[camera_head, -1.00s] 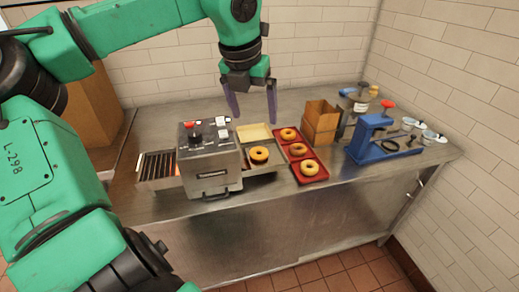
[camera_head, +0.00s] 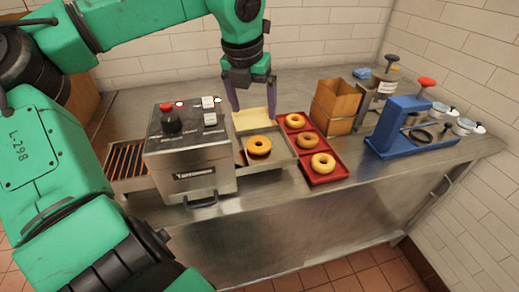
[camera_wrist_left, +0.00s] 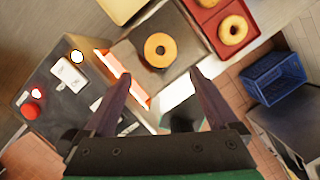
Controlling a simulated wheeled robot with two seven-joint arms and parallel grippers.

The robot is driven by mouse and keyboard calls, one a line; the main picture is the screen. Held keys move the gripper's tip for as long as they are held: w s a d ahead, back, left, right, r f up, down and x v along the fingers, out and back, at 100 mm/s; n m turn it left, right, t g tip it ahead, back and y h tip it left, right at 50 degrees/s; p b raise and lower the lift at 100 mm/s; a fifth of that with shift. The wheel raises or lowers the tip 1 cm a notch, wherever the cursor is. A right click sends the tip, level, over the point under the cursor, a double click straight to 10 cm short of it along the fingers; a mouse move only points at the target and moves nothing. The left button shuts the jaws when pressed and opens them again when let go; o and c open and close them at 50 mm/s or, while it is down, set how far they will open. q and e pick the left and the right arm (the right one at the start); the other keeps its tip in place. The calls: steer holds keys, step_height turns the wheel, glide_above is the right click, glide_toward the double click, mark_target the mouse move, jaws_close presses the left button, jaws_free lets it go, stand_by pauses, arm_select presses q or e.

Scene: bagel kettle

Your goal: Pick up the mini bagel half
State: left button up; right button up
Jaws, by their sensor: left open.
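The likely mini bagel half is a golden-brown ring (camera_head: 258,154) on the metal outlet tray (camera_head: 277,160) at the right side of the toaster (camera_head: 187,153). It also shows in the left wrist view (camera_wrist_left: 147,47), lying flat beyond my fingertips. My left gripper (camera_head: 252,108) is open and empty, fingers pointing down, above the counter behind the bagel in the head view. In the left wrist view its two fingers (camera_wrist_left: 159,75) are spread wide, with the bagel ahead of the gap and apart from them. My right gripper is not in view.
A red tray (camera_head: 330,178) with several bagels stands right of the outlet tray. A pale board (camera_head: 254,121) lies behind it. A brown box (camera_head: 333,108) and a blue press (camera_head: 396,128) stand farther right. The wall closes off the back.

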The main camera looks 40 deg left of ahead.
mark_target(259, 140)
arm_select(q)
steer(key=p+x, duration=0.3)
steer(key=x, duration=0.9)
steer(key=shift+f, duration=0.15)
steer(key=shift+w+f, duration=0.1)
steer(key=shift+f, duration=0.05)
steer(key=c, duration=0.8)
steer(key=shift+c, duration=0.8)
